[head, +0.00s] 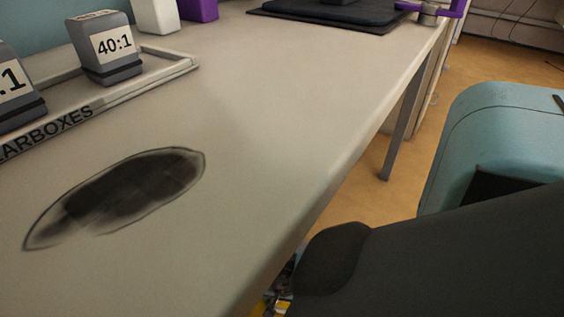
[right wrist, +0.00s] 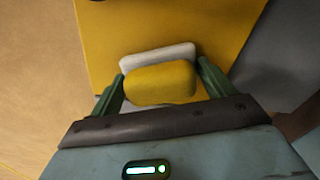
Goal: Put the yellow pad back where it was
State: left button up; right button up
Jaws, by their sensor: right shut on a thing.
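The yellow pad (right wrist: 160,84) is between the two green fingers of my right gripper (right wrist: 162,84) in the right wrist view. The gripper is shut on it. A whitish piece (right wrist: 157,55) shows just behind the pad; I cannot tell whether it is part of it. Behind both is a larger yellow surface (right wrist: 225,25). In the head view, my right arm comes in at the lower right, and the gripper end is mostly hidden beside the table's near edge. My left gripper is not in view.
The pale table (head: 265,110) carries a dark oval smear (head: 125,195), a tray rim (head: 150,80) with grey gearboxes (head: 105,50), and a black mat (head: 290,17) at the back. A purple-handled thing (head: 430,10) is at the far corner. A teal rounded body (head: 500,125) stands at right.

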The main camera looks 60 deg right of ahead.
jog(key=shift+r, duration=0.1)
jog(key=shift+f, duration=0.25)
jog(key=o, duration=1)
jog(key=shift+c, duration=0.2)
notch_tip(320, 180, up, 12)
jog(key=p, duration=0.5)
jog(key=shift+f, duration=0.15)
jog(key=shift+r+p, duration=0.35)
jog(key=shift+r, duration=0.05)
